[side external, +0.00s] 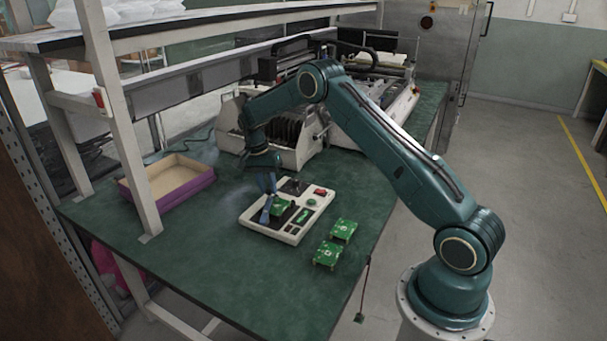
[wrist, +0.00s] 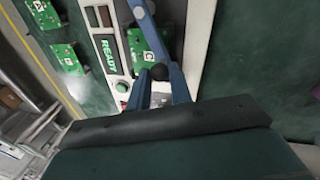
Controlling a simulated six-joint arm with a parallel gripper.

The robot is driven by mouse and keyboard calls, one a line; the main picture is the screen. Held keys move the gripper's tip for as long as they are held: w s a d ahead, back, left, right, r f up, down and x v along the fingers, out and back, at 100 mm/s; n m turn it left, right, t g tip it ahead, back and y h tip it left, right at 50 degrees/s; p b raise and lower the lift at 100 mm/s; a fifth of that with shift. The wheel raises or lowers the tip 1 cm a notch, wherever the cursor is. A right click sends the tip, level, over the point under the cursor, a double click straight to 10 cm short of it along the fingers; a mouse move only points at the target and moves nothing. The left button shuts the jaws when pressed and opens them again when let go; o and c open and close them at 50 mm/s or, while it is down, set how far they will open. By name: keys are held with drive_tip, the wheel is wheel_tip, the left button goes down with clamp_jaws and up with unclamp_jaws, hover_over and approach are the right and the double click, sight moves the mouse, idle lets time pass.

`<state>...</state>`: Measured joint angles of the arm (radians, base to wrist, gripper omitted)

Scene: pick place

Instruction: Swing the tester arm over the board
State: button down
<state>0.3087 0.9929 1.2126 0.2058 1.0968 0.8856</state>
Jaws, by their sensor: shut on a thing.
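The tester (side external: 263,228) is a cream box on the green bench, with a green circuit board (side external: 284,204) on it. The board (wrist: 138,42) also shows in the wrist view, partly covered by the blue tester arm (wrist: 147,22). That arm crosses in front of the board in this view and ends near a black ball knob (wrist: 160,72). My gripper (wrist: 160,80) has its two blue fingers closed on the knob. In the side view my gripper (side external: 267,186) reaches down at the tester's left part, and the knob is too small to make out.
The tester's display (wrist: 107,53) reads READY. A red button (side external: 320,191) is on its far right corner. Two loose green boards (side external: 343,229) (side external: 327,253) lie right of the tester. A purple-sided tray (side external: 190,193) is at left, beside a shelf post (side external: 128,130). A rack (side external: 265,145) stands behind.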

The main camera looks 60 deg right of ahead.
drive_tip(key=shift+s+d+m+y, duration=0.2)
drive_tip(key=shift+s+m, duration=0.45)
drive_tip(key=shift+m, duration=0.45)
drive_tip(key=shift+s+d+m+y, duration=0.2)
drive_tip(key=shift+s+m, duration=0.45)
drive_tip(key=shift+m, duration=0.45)
drive_tip(key=c, duration=1.3)
unclamp_jaws()
drive_tip(key=shift+s, duration=0.1)
drive_tip(key=shift+o, duration=0.2)
wheel_tip(320, 180, up, 14)
drive_tip(key=w, duration=0.2)
drive_tip(key=shift+w+d+f, duration=0.2)
drive_tip(key=shift+w+d, duration=0.05)
drive_tip(key=shift+w, duration=0.1)
